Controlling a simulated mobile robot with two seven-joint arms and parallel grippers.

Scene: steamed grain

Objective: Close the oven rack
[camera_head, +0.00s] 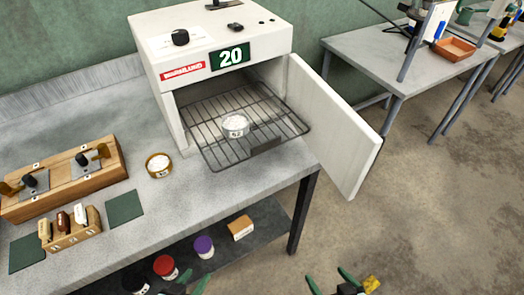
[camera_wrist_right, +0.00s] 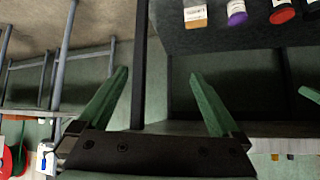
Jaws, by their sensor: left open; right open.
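The white oven (camera_head: 215,45) stands on the grey bench with its door (camera_head: 335,130) swung wide open to the right. The wire rack (camera_head: 205,150) is pulled out through the oven's front and sticks out over the bench. A small bowl of white grain (camera_head: 235,126) stands on the rack. My left gripper (camera_head: 192,281) is open at the bottom edge of the head view, below the bench front. My right gripper (camera_head: 332,280) is open and empty to its right; both its green fingers show spread in the right wrist view (camera_wrist_right: 160,85). Both grippers are apart from the rack.
A second bowl (camera_head: 159,165) stands on the bench left of the rack. A wooden block (camera_head: 65,178) and a small stand (camera_head: 70,232) are further left. The lower shelf (camera_head: 262,222) holds jars and a box. Open floor lies right of the bench.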

